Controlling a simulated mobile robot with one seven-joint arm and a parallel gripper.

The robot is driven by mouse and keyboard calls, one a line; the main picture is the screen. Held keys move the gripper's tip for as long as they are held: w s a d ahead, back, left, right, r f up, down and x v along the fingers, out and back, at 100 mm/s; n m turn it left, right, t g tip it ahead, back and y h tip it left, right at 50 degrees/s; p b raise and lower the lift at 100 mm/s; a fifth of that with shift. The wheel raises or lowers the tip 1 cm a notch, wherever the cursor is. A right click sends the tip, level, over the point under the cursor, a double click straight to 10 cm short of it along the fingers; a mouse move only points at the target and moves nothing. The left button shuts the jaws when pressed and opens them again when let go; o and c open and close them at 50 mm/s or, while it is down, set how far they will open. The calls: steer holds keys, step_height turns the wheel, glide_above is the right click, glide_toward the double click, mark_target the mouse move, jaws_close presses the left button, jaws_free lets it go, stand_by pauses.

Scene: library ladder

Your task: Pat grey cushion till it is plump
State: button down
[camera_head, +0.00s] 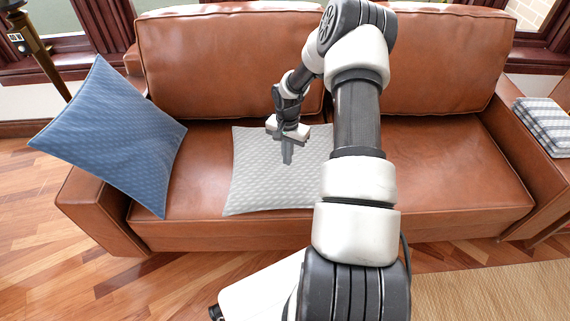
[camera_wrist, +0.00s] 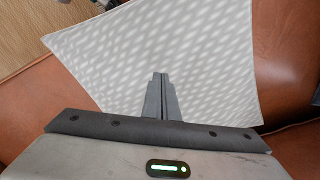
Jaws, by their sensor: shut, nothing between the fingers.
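The grey cushion (camera_head: 262,180) lies flat on the seat of the brown leather sofa (camera_head: 455,165), left of its middle. It has a pale dotted pattern, and my arm hides its right part in the head view. My gripper (camera_head: 287,160) is shut and empty, pointing down over the cushion. In the wrist view the shut fingers (camera_wrist: 160,80) show in front of the cushion (camera_wrist: 205,50), which fills most of the picture. I cannot tell whether the fingertips touch the cushion.
A blue cushion (camera_head: 115,135) leans on the sofa's left arm. A folded plaid blanket (camera_head: 545,120) lies over the right arm. A lamp stand (camera_head: 35,40) is at the back left. The seat right of my arm is clear. A beige rug (camera_head: 500,290) lies at front right.

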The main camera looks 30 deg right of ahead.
steer(key=shift+f+b, duration=0.4)
steer(key=shift+f, duration=0.2)
steer(key=shift+f, duration=0.15)
stand_by(0.7)
step_height(320, 180, up, 9)
steer(key=p, duration=0.5)
stand_by(1.0)
